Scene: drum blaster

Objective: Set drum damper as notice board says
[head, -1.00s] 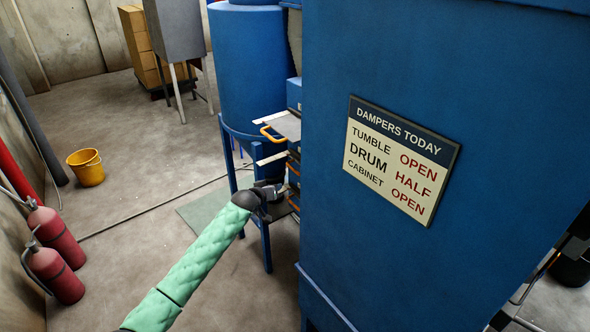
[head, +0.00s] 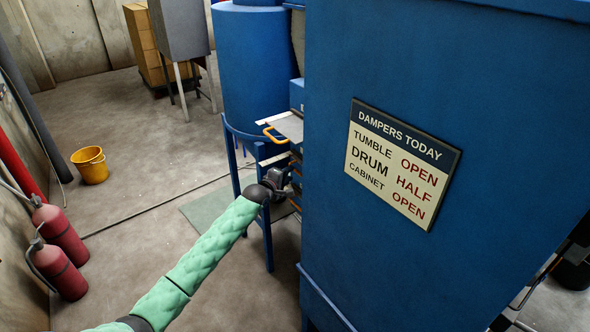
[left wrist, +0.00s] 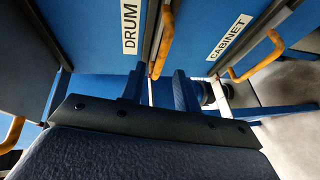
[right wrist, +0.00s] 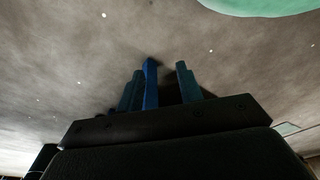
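The notice board (head: 403,164) reads tumble open, drum half, cabinet open. In the left wrist view, the DRUM label (left wrist: 130,27) is on a blue face, with an orange handle (left wrist: 167,38) just right of it. My left gripper (left wrist: 158,86) is open, its fingers pointing at this handle; the handle's lower end appears between or just beyond the fingertips, and contact cannot be told. In the head view my left gripper (head: 280,180) is beside the damper stack, partly hidden by my arm and the blue cabinet. My right gripper (right wrist: 160,84) is open, over the floor.
The CABINET label (left wrist: 230,37) has its own orange handle (left wrist: 258,58) at the right. A plate with an orange handle (head: 273,134) sticks out above my left gripper. The big blue cabinet (head: 400,270) blocks the right. A yellow bucket (head: 90,165) and red extinguishers (head: 58,268) stand left.

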